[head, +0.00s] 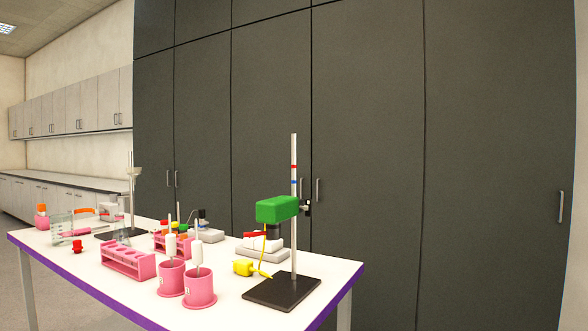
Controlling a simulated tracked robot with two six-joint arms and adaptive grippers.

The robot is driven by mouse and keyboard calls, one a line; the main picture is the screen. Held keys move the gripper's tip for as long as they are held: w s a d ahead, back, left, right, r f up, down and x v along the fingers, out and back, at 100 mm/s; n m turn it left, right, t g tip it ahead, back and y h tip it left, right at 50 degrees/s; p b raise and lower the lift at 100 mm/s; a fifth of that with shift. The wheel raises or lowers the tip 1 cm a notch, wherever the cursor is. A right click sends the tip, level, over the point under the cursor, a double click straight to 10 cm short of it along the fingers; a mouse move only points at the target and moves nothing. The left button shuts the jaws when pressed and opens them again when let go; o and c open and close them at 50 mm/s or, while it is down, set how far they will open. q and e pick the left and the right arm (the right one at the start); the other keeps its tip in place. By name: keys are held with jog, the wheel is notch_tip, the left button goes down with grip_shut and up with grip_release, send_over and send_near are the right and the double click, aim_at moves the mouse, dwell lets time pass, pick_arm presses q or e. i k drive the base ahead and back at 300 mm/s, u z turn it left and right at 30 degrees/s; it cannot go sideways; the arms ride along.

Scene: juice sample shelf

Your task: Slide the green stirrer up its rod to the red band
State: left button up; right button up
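The green stirrer (277,209) is clamped on a thin upright metal rod (294,232) near the right end of the table. The rod rises from a black base plate (282,291). The red band (294,166) is on the rod above the stirrer. A blue band (294,182) lies between them, just above the stirrer. A small black clamp knob (307,207) sticks out to the right of the rod. Neither of my grippers is in the head view.
The white table (340,271) has a purple edge. Two pink cups (199,290) with white-handled tools, a pink rack (128,261) and a yellow item (247,268) stand left of the base. A second stand (131,200) is farther left. Dark cabinets (370,130) rise behind.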

aim_at(273, 211)
jog(key=u, duration=0.05)
jog(key=k, duration=0.5)
jog(key=z, duration=0.65)
jog(key=i, duration=1.15)
jog(key=u, duration=0.25)
